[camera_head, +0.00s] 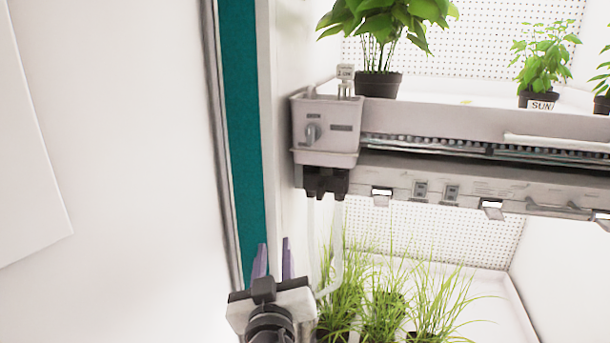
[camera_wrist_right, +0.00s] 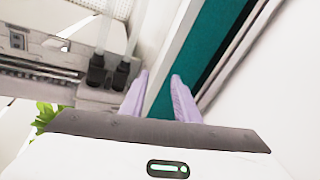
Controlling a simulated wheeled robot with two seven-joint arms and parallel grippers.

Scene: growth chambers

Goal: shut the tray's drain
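A grey drain box (camera_head: 343,142) hangs at the left front end of the upper tray (camera_head: 450,118). A small knob or lever (camera_head: 313,133) sits on the box's front face; I cannot tell its setting. Two black hose fittings under the box also show in the right wrist view (camera_wrist_right: 97,70). My right gripper (camera_head: 272,258) is below and left of the box, pointing up. Its two purple fingers are apart with nothing between them, also in the right wrist view (camera_wrist_right: 158,92). My left gripper is not in view.
Pale hoses (camera_head: 334,262) run down from the fittings, close right of my right gripper. A white post and a teal strip (camera_head: 240,130) stand left of the box. A potted plant (camera_head: 378,83) stands on the tray behind the box; grass pots (camera_head: 385,312) stand below.

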